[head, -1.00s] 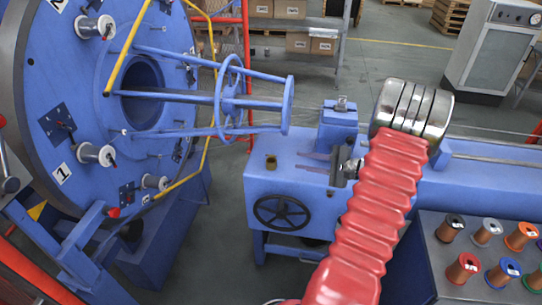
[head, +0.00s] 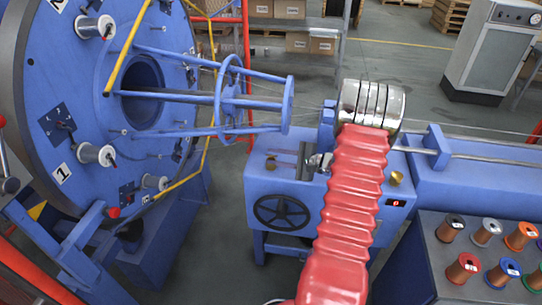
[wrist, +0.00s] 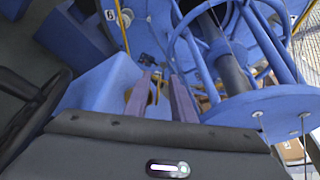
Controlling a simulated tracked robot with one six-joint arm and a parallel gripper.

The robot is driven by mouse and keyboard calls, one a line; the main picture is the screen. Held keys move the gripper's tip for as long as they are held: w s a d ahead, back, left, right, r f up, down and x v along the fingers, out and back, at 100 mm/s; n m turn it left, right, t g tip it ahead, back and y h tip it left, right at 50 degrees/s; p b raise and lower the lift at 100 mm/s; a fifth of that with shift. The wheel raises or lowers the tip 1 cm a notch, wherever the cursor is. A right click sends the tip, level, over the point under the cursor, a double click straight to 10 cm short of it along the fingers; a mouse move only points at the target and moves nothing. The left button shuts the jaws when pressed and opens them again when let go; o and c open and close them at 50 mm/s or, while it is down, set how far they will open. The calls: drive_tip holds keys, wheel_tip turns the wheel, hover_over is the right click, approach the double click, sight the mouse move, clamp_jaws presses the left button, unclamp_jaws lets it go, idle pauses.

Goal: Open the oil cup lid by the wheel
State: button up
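A small brass oil cup (head: 270,162) stands on top of the blue machine bed, above the black handwheel (head: 281,211). Its lid is too small to make out clearly. The handwheel (wrist: 32,108) is at the left of the wrist view. My red-sleeved arm hides part of the bed.
A second brass cup (head: 396,178) is right of my arm, near a small red display (head: 396,203). The blue cage with its ring (head: 232,100) juts towards the bed from the left. A spool rack (head: 450,270) stands at lower right.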

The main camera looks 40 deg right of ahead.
drive_tip(key=shift+x, duration=1.25)
drive_tip(key=shift+c, duration=0.3)
clamp_jaws()
drive_tip(key=shift+d, duration=0.25)
drive_tip(key=shift+a, duration=0.15)
